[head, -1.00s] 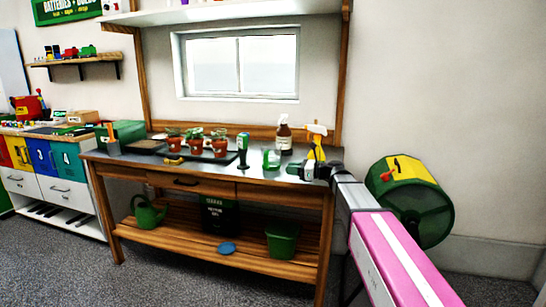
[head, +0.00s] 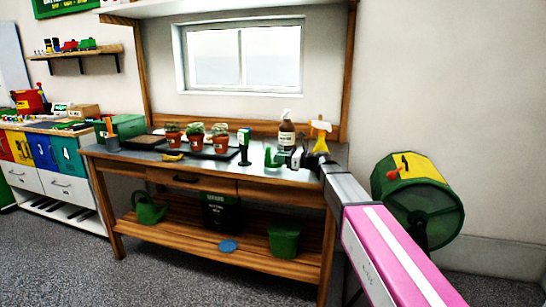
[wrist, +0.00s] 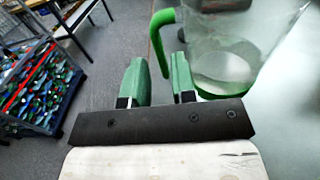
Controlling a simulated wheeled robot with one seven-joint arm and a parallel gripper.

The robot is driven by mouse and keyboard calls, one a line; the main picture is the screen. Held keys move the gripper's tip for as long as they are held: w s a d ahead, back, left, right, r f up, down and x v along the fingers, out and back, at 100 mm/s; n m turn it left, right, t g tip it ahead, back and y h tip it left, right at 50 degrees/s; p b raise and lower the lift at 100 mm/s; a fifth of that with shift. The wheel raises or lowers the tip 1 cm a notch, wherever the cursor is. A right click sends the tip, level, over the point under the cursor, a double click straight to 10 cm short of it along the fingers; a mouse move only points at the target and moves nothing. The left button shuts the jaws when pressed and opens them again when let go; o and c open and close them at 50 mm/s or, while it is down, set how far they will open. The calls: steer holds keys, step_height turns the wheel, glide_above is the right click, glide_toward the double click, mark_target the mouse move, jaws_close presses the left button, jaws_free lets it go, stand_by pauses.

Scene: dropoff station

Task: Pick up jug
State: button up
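The jug (wrist: 225,65) is clear with a green handle and a green base rim. In the wrist view it stands at the upper right, its top cut off by the frame edge. Its handle (wrist: 157,42) hangs just beyond the gap between my fingertips. My gripper (wrist: 160,78) has two green fingers, spread apart with nothing between them. In the head view the jug (head: 272,160) is small and green on the bench top, with my gripper just to its right and partly hidden by my arm.
Potted plants (head: 196,134) sit in a tray to the left. A green drum (head: 425,205) is at the right. The wrist view shows a crate (wrist: 38,88) at left.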

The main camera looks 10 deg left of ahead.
steer(key=a, duration=0.4)
steer(key=shift+w+a+f, duration=0.15)
steer(key=shift+f, duration=0.1)
jaws_close()
steer(key=shift+r, duration=0.1)
